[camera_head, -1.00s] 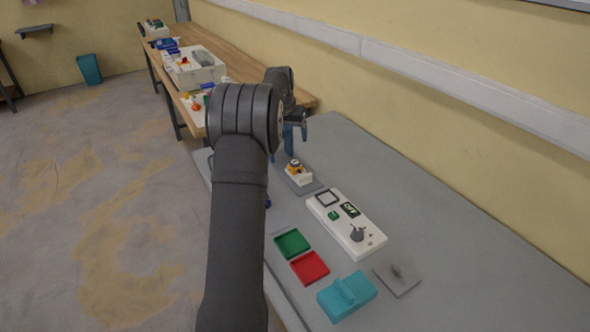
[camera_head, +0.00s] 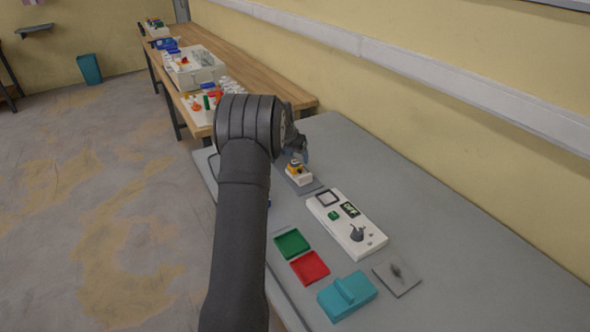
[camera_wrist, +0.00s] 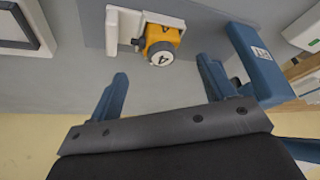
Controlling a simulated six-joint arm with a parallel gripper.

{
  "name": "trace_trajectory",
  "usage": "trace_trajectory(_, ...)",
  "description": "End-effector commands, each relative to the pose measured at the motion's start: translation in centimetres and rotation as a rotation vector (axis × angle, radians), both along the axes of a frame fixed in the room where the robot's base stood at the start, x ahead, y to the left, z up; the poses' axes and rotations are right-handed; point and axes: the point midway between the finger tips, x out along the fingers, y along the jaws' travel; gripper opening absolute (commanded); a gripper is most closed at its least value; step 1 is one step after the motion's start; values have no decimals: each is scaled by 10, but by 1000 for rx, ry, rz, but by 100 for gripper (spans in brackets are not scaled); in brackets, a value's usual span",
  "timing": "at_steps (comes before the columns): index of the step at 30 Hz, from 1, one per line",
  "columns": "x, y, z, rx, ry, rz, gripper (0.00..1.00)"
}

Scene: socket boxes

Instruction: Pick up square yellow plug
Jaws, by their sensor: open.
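The yellow plug (camera_wrist: 162,42) has a white round face with a dark mark. It sits against a white socket box (camera_wrist: 118,28) at the top of the wrist view. In the head view the yellow plug (camera_head: 294,164) shows on top of the small white box (camera_head: 299,176). My gripper (camera_wrist: 163,80) is open, with its two blue fingers pointing toward the plug. The plug lies ahead of the fingertips and roughly between their lines, with nothing held. In the head view my gripper (camera_head: 301,151) is just behind the plug and partly hidden by my arm.
A white panel (camera_head: 345,222) with a dark knob and display stands nearer on the grey table. Green (camera_head: 292,243) and red (camera_head: 310,267) trays and a teal block (camera_head: 346,296) lie in front. A blue part with a label (camera_wrist: 262,55) is right of my fingers.

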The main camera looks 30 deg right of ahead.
Motion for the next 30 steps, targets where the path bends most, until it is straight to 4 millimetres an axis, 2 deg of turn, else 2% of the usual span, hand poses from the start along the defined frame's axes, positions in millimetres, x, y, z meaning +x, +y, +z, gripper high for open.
trace_trajectory(5, 2, -2, -9, 0, 1, 0, 76)
trace_trajectory(13, 10, -12, -45, 2, 1, 1, 76)
trace_trajectory(21, 12, -15, -50, 0, -2, 2, 76)
trace_trajectory(22, 12, -15, -50, 0, -2, 2, 74)
trace_trajectory(27, 12, -15, -50, 0, -2, 2, 40)
trace_trajectory(29, 12, -15, -50, 1, -1, 2, 28)
trace_trajectory(30, 12, -14, -50, 1, -1, 2, 26)
